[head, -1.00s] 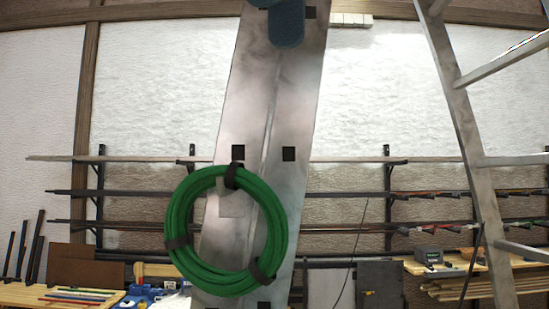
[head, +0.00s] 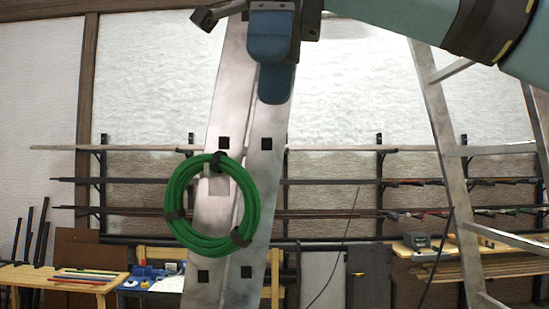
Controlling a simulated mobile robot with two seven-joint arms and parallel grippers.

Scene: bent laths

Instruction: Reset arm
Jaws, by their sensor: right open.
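My right gripper (head: 272,66) is at the top centre of the head view, with its arm coming in from the upper right. Its blue fingers are open, and I see nothing between them. They are in front of the upper part of a tall metal lath (head: 222,108) with square dark holes. A coiled green hose (head: 179,196), bound with several black straps, hangs on a small plate on the lath, below the gripper and apart from it. My left gripper is not in view.
A metal ladder (head: 446,150) stands at the right. Wall racks (head: 330,182) with long rods run behind. A wooden bench (head: 40,277) with coloured rods is at lower left. Air around the coil looks clear.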

